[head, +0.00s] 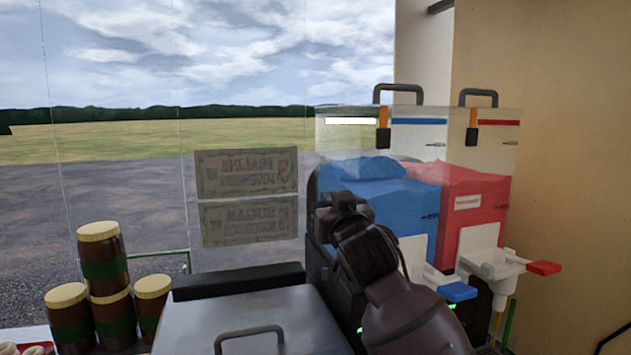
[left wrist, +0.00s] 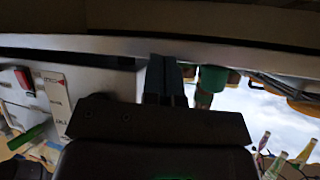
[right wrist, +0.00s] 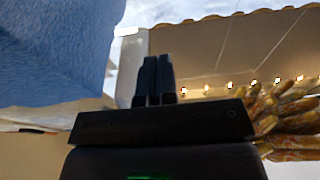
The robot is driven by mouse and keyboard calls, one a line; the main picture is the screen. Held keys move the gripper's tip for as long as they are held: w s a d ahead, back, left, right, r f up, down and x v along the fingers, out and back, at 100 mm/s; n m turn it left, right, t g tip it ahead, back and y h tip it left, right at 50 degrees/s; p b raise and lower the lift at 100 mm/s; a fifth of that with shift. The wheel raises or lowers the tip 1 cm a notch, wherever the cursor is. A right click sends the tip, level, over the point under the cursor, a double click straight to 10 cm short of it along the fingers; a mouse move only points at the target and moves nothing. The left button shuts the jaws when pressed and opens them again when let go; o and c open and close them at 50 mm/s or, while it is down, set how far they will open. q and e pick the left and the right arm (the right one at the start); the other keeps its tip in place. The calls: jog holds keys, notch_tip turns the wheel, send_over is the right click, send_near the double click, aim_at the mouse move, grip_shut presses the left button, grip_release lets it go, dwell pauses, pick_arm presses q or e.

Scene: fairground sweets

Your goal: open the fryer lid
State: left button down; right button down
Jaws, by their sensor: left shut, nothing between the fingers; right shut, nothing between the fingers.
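The grey fryer lid (head: 190,325) lies flat and looks closed at the bottom centre of the head view, partly cut off by the lower edge. Its dark bar handle (head: 250,335) stands on top. My right gripper (head: 335,212) is raised behind and to the right of the lid, in front of the blue slush tank; its fingers are hard to make out there. In the right wrist view its fingers (right wrist: 153,80) are together and empty. My left gripper is outside the head view; in the left wrist view its fingers (left wrist: 166,80) are together and empty.
A black housing (head: 238,281) runs behind the lid. Blue (head: 375,210) and red (head: 470,205) slush tanks stand at the right, with dispensing taps below. Stacked brown-and-green jars (head: 105,265) stand at the left. Two signs (head: 246,172) hang on the clear pane behind.

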pick_arm(q)
jog(key=shift+s+r+p, duration=0.45)
jog(key=shift+p, duration=0.55)
pick_arm(e)
jog(key=x, duration=0.8)
jog(key=shift+w, duration=0.3)
jog(key=shift+s+r, duration=0.1)
